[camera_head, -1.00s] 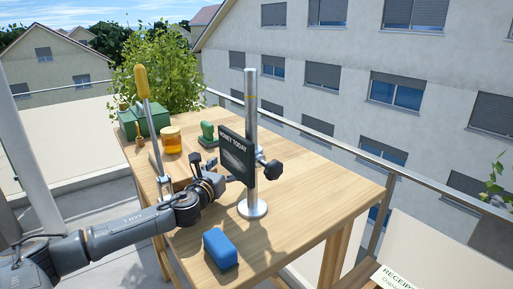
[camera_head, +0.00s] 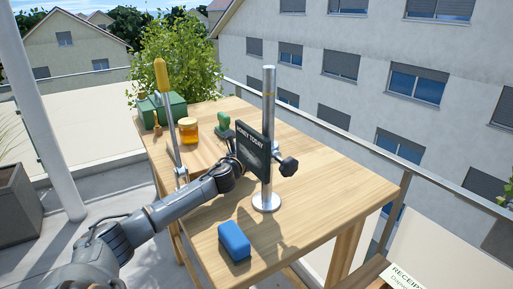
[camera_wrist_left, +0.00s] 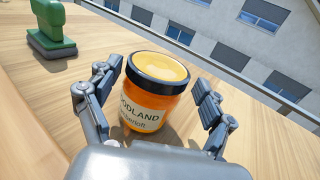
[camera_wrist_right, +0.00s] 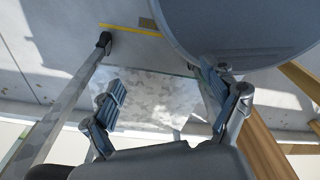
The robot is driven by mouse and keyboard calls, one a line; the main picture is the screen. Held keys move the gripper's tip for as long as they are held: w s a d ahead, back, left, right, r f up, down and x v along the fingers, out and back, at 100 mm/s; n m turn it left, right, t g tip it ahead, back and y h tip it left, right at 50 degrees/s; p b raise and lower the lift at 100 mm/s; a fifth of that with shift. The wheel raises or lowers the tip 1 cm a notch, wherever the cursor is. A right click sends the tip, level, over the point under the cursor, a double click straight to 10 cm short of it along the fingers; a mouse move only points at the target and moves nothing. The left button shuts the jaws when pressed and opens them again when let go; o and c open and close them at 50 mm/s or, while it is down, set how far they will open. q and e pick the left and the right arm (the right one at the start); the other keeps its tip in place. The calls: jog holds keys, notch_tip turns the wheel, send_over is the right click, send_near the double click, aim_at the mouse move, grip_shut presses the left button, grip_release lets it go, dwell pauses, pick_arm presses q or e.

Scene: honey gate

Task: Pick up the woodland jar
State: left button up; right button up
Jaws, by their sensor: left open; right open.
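The woodland jar (camera_wrist_left: 150,98), amber with a dark lid rim and a pale label, stands upright on the table in the left wrist view. My left gripper (camera_wrist_left: 155,82) is open, with one finger on each side of the jar; contact is not clear. In the head view my left arm (camera_head: 190,198) reaches behind the dark "Honey today" board (camera_head: 252,150), which hides the fingers and this jar. My right gripper (camera_wrist_right: 170,95) is open and empty in the right wrist view, with the floor beyond; it is not in the head view.
A metal post (camera_head: 268,110) with a black knob (camera_head: 288,166) carries the board. Another honey jar (camera_head: 188,130), a green stamp (camera_head: 223,122), a green box (camera_head: 168,106) and a yellow-handled lever (camera_head: 161,75) stand at the left. A blue block (camera_head: 234,240) lies in front.

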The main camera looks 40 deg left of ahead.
pick_arm(q)
jog(key=shift+w+a+r, duration=0.2)
jog(key=shift+w, duration=0.15)
jog(key=p+x, duration=0.1)
jog(key=x, duration=0.2)
jog(key=shift+a+p, duration=0.15)
jog(key=shift+p, duration=0.15)
jog(key=shift+w+a, duration=0.15)
jog(key=shift+w, duration=0.45)
jog(key=shift+f, duration=0.1)
pick_arm(e)
jog(key=shift+s+r, duration=0.25)
jog(key=shift+r, duration=0.25)
jog(key=shift+s+r, duration=0.25)
jog(key=shift+r, duration=0.2)
pick_arm(q)
jog(key=c, duration=1.6)
jog(key=shift+c, duration=0.3)
grip_shut()
